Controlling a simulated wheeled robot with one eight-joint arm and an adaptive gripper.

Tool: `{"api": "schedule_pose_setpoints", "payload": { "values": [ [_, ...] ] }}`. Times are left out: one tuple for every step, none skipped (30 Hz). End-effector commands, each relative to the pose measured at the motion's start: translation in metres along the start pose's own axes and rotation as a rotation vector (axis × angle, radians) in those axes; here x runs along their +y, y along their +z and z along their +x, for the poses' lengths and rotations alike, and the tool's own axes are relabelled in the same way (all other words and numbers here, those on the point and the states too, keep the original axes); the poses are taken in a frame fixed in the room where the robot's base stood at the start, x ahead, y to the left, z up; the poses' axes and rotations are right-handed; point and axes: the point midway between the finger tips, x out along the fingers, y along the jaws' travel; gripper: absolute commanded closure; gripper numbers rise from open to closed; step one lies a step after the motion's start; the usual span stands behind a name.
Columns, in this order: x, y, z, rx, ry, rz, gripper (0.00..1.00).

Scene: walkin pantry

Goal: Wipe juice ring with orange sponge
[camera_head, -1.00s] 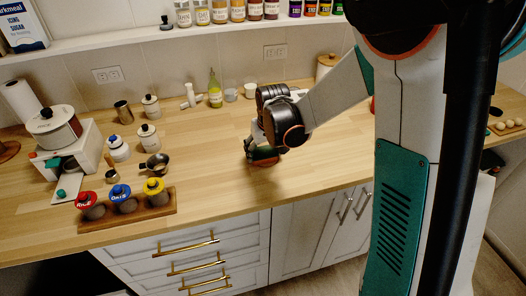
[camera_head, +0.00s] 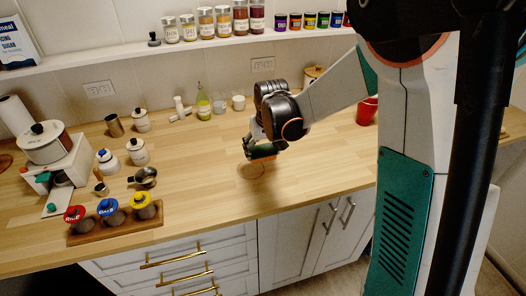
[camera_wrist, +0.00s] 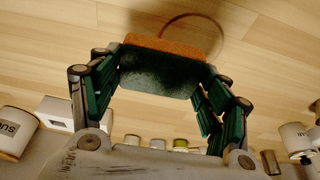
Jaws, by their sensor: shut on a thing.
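The juice ring is a thin brown circle (camera_head: 252,170) on the wooden counter, below and slightly left of my gripper in the head view. Part of its arc (camera_wrist: 190,22) shows beyond the sponge in the wrist view. My gripper (camera_head: 260,146) is shut on the sponge, whose dark green side faces the wrist camera. The sponge's orange layer (camera_wrist: 172,46) is on the far side, toward the counter. In the head view the sponge (camera_head: 264,153) is seen edge-on beneath the fingers, apparently a little above the counter.
A wooden rack (camera_head: 116,227) with three coloured-lid jars stands front left. A metal pan (camera_head: 144,177) and white canisters (camera_head: 137,152) are left of the ring. A green bottle (camera_head: 203,104) and cups stand behind. A red container (camera_head: 367,111) is at right. Counter around the ring is clear.

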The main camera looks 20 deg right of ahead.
Motion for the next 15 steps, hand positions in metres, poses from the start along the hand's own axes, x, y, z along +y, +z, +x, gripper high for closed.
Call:
{"api": "schedule_pose_setpoints", "payload": {
  "values": [
    [0.0,-0.003,-0.007,0.0,0.0,0.0,0.49],
    [0.0,-0.004,-0.009,0.0,0.0,0.0,0.49],
    [0.0,-0.006,-0.013,0.0,0.0,0.0,0.49],
    [0.0,-0.007,-0.015,0.0,0.0,0.0,0.49],
    [0.0,-0.008,-0.018,0.0,0.0,0.0,0.49],
    [0.0,-0.009,-0.02,0.0,0.0,0.0,0.49],
    [0.0,-0.01,-0.022,0.0,0.0,0.0,0.49],
    [0.0,-0.011,-0.024,0.0,0.0,0.0,0.49],
    [0.0,-0.012,-0.025,0.0,0.0,0.0,0.49],
    [0.0,-0.012,-0.026,0.0,0.0,0.0,0.49],
    [0.0,-0.013,-0.026,0.0,0.0,0.0,0.49],
    [0.0,-0.013,-0.026,0.0,0.0,0.0,0.49],
    [0.0,-0.013,-0.026,0.0,0.0,0.0,0.49],
    [0.0,-0.013,-0.026,0.0,0.0,0.0,0.49],
    [0.0,-0.013,-0.026,0.0,0.0,0.0,0.49]
  ]
}}
